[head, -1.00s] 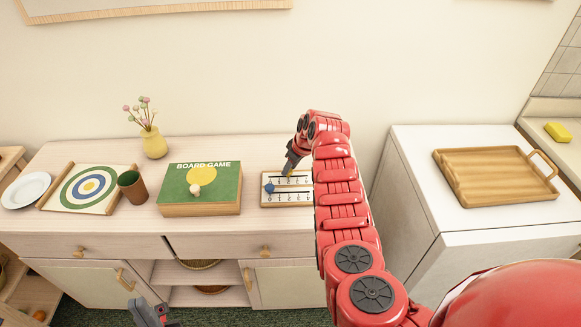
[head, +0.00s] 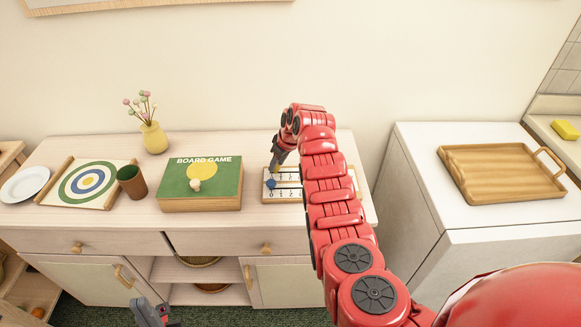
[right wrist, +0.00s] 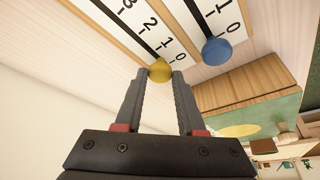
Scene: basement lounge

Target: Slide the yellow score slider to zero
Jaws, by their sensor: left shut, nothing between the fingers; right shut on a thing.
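The score board (head: 290,195) lies on the sideboard, right of the board game box, with two numbered tracks. In the right wrist view the yellow slider (right wrist: 160,71) is at the low end of its track, beside the 0 mark. My right gripper (head: 275,169) is shut on it; its fingertips (right wrist: 160,77) lie on either side of the knob. The blue slider (right wrist: 216,52) is at the 0 end of the other track; it also shows in the head view (head: 271,184). My left gripper (head: 152,312) is shut and empty, low in front of the sideboard.
The green board game box (head: 222,190) stands just left of the score board. A brown cup (head: 131,182), target board (head: 60,193), plate (head: 24,184) and yellow vase (head: 154,138) stand further left. A wooden tray (head: 480,190) lies on the white cabinet at right.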

